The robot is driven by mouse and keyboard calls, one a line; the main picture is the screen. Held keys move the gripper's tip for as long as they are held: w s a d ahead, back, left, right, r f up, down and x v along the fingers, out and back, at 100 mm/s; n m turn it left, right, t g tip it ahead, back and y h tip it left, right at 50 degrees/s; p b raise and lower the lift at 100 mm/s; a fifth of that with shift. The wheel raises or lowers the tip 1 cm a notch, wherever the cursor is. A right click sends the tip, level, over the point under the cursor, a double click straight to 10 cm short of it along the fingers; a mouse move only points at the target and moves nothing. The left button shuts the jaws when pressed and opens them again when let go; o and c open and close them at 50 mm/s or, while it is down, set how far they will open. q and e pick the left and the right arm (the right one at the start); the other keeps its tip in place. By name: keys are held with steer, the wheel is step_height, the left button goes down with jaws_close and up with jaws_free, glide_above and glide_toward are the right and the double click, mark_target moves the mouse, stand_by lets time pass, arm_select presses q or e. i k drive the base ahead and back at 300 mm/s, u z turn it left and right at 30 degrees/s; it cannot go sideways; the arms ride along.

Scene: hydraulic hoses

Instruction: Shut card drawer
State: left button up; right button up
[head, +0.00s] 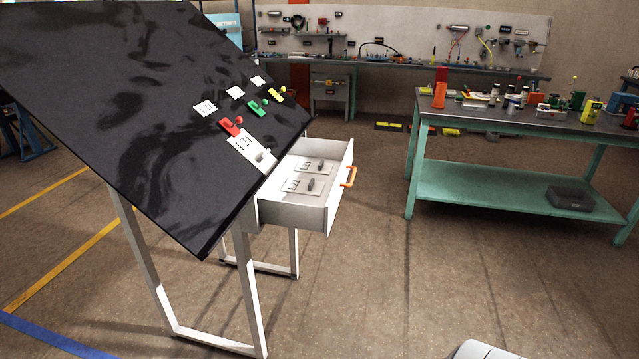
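The white card drawer (292,214) stands pulled out from under the right side of a tilted black board (110,110) on a white frame. Its front panel faces right and carries an orange handle (349,177). White cards (302,185) with grey parts on them lie inside the drawer. Neither gripper is in the head view, and nothing touches the handle.
Red, green and yellow clips (257,108) and white cards sit on the board's right part. A green-legged workbench (500,180) with tools stands at right. Open floor (380,270) lies between it and the drawer. A pale rounded object (485,350) shows at the bottom edge.

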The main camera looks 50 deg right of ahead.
mark_target(274, 206)
steer(key=u, duration=0.45)
steer(key=k, duration=1.1)
steer(key=z, duration=0.65)
steer(key=i, duration=0.9)
steer(key=z, duration=1.15)
steer(key=i, duration=0.2)
steer(key=u, duration=0.2)
steer(key=k, duration=0.85)
steer(key=u, duration=0.9)
steer(key=k, duration=0.15)
steer(key=z, duration=1.3)
steer(key=i, duration=0.85)
steer(key=u, duration=0.5)
steer(key=i, duration=0.85)
steer(key=u, duration=0.85)
